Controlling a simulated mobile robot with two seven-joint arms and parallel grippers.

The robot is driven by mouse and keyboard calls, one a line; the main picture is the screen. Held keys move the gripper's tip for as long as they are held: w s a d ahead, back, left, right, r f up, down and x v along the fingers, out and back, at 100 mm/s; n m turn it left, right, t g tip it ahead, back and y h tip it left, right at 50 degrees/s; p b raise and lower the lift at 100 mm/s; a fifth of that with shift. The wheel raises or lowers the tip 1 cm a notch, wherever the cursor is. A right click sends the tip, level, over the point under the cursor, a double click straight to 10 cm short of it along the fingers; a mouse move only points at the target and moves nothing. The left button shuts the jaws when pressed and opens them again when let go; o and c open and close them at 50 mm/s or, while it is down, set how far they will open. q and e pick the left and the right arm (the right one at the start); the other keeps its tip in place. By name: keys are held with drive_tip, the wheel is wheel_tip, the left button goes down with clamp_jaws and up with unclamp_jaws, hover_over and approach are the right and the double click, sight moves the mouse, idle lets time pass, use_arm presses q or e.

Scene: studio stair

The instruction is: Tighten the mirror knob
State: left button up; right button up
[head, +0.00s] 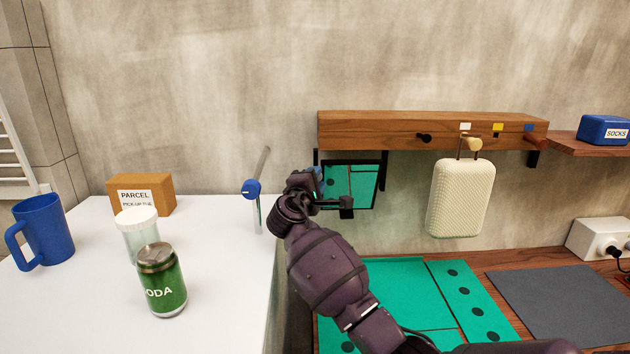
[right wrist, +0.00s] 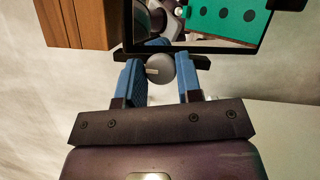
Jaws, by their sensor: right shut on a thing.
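The mirror (head: 362,180) hangs in a dark frame under the wooden shelf and reflects the green mat. In the right wrist view its lower edge and glass (right wrist: 235,25) show just beyond the fingertips. A round grey mirror knob (right wrist: 158,69) with a pale mark on its face sits at the mirror's edge. My right gripper (head: 321,186) is at the mirror's lower left. Its blue-padded fingers (right wrist: 161,76) stand on both sides of the knob and are shut on it. The gripper hides the knob in the head view. My left gripper is not in view.
The wooden shelf (head: 390,130) has pegs and a hanging cream case (head: 460,198) right of the mirror. A white counter (head: 215,290) at left holds a soda can (head: 162,280), jar, blue mug and parcel. A blue-knobbed rod (head: 252,189) stands near its edge.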

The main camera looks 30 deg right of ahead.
drive_tip(key=o, duration=0.9)
drive_tip(key=shift+o, duration=0.2)
drive_tip(key=v, duration=0.7)
drive_tip(key=shift+s+a, duration=0.15)
drive_tip(key=shift+s, duration=0.05)
drive_tip(key=shift+f, duration=0.1)
